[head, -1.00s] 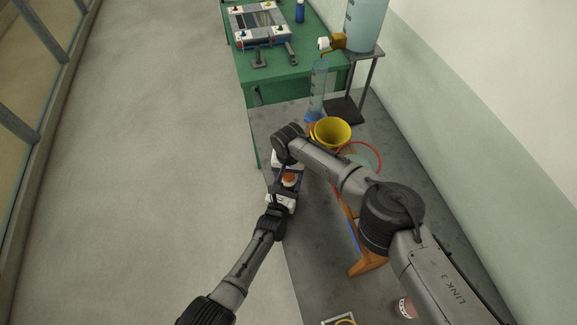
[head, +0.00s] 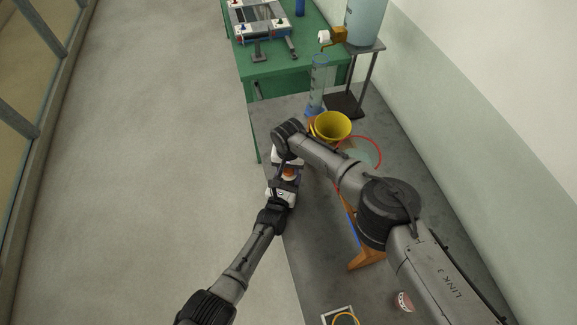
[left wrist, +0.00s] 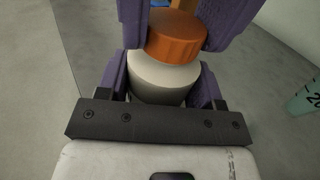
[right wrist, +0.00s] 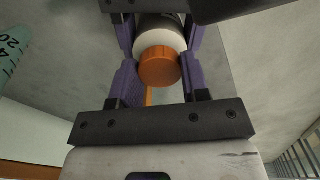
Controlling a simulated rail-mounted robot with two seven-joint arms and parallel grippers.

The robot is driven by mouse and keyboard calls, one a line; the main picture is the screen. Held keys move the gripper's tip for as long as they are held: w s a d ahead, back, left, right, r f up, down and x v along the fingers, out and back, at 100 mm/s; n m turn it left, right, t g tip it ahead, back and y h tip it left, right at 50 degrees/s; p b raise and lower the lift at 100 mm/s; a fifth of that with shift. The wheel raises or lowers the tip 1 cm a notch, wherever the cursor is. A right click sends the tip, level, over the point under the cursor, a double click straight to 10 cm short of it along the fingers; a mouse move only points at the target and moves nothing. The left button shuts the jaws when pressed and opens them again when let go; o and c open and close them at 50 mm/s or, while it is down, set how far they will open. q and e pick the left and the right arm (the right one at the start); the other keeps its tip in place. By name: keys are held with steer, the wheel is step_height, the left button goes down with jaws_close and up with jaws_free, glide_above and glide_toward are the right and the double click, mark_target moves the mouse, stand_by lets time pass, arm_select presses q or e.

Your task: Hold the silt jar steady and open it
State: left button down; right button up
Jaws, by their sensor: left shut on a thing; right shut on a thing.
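The silt jar has a pale, off-white body (left wrist: 160,78) and an orange screw lid (left wrist: 176,38). In the head view, the lid (head: 289,174) shows between my two grippers, near the left edge of the grey table; most of the body is hidden. My left gripper (left wrist: 160,88) is shut on the jar body, one purple finger on each side. My right gripper (right wrist: 160,72) is shut around the lid from the opposite side. The lid sits on the body with no clear gap visible.
A yellow bucket (head: 333,126), a clear measuring cylinder (head: 317,85) and a red-rimmed hoop (head: 379,150) stand behind on the grey table (head: 300,235). A green bench (head: 290,62) is beyond. My right arm covers part of the table. Open floor (head: 170,150) lies left.

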steer(key=n, duration=0.9)
steer(key=shift+n, duration=0.3)
steer(key=shift+d, duration=0.1)
steer(key=shift+r, duration=0.15)
steer(key=shift+r, duration=0.9)
steer(key=shift+r, duration=0.15)
steer(key=shift+r, duration=1.95)
arm_select(q)
steer(key=shift+c, duration=0.9)
jaws_free()
